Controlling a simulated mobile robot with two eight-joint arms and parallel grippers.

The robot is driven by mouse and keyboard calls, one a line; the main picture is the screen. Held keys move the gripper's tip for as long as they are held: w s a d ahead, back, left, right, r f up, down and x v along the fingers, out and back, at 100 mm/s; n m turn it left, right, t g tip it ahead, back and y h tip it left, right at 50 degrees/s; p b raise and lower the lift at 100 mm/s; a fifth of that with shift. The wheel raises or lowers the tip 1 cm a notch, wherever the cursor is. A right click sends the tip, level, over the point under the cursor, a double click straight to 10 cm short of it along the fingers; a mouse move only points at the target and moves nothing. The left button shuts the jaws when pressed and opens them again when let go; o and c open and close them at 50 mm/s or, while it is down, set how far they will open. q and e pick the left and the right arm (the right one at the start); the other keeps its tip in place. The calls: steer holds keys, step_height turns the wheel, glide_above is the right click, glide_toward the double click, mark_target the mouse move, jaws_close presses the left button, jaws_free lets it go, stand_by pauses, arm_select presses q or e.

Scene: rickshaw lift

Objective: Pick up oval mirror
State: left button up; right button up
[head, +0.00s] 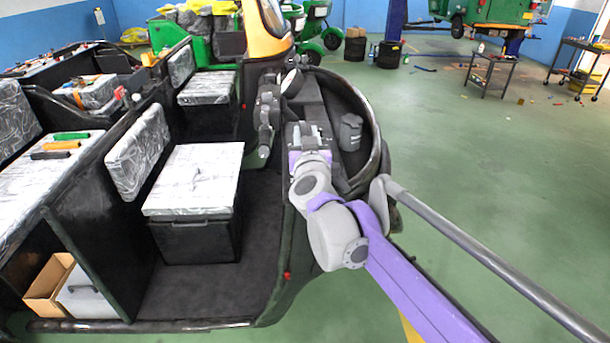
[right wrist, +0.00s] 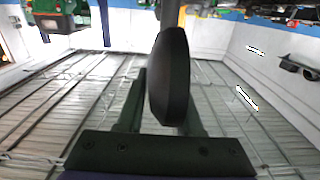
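The oval mirror (head: 291,82) stands at the front of the rickshaw, by the windshield edge. In the right wrist view it is a thick dark oval (right wrist: 170,80) on a thin stem. My right gripper (head: 307,127) is just below the mirror in the head view; its dark fingers are hard to make out there. In the right wrist view the fingers (right wrist: 160,100) are apart, with the mirror in front of and between them. My left gripper is not in view.
The rickshaw's dark cab (head: 200,290) holds a silver-topped seat box (head: 195,180). A grey canister (head: 350,132) sits in its front shell. A grey bar (head: 490,255) crosses the lower right. Green floor (head: 480,160) is open at right, with carts (head: 490,75) farther back.

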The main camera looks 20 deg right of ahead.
jaws_close()
stand_by(0.9)
